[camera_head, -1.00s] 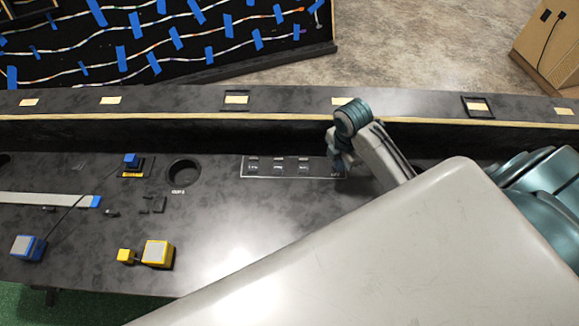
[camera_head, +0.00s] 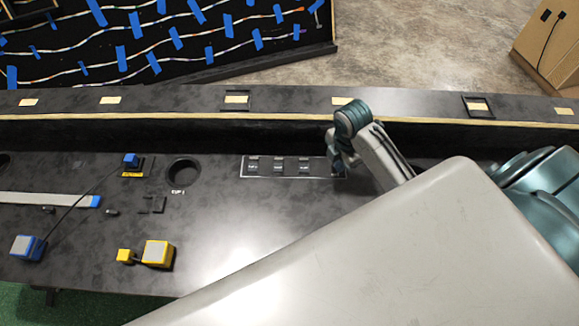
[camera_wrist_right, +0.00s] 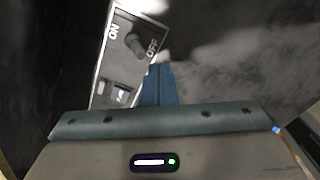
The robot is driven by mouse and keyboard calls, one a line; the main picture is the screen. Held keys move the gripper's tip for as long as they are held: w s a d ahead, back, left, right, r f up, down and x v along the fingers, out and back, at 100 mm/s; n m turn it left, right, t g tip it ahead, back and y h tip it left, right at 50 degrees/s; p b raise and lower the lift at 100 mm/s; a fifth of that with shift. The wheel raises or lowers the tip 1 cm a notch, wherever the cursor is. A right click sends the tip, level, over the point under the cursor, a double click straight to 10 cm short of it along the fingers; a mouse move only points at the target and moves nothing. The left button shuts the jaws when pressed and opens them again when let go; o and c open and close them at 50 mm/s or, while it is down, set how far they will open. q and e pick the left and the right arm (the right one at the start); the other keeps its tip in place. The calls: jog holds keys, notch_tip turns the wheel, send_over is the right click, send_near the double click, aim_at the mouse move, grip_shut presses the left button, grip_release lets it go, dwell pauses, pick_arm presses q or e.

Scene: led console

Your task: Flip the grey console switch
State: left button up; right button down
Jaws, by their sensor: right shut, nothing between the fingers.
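The console panel (camera_head: 262,174) is a dark plate with a pale outline and several small black modules. In the right wrist view, the grey switch (camera_wrist_right: 134,44) stands on the plate's end between the printed words ON and OFF. I cannot tell clearly which way its lever leans. My right gripper (camera_head: 340,170) is over the panel's right end in the head view and hides the switch there. In the right wrist view its blue fingers (camera_wrist_right: 160,76) are together and empty, close beside the OFF side of the switch. Contact cannot be made out. My left gripper is out of view.
A round hole (camera_head: 184,172) is left of the panel. Blue blocks (camera_head: 28,247) and yellow blocks (camera_head: 157,253) lie on the dark table further left. A raised ledge (camera_head: 290,105) runs along the back. My right arm covers the lower right.

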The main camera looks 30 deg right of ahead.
jog(key=shift+f, duration=1.35)
jog(key=shift+w+d, duration=0.1)
jog(key=shift+w, duration=0.05)
jog(key=shift+w+d, duration=0.45)
jog(key=shift+w, duration=0.4)
notch_tip(320, 180, up, 7)
jog(key=p, duration=0.8)
jog(key=shift+s+a, duration=0.25)
jog(key=shift+s, duration=0.15)
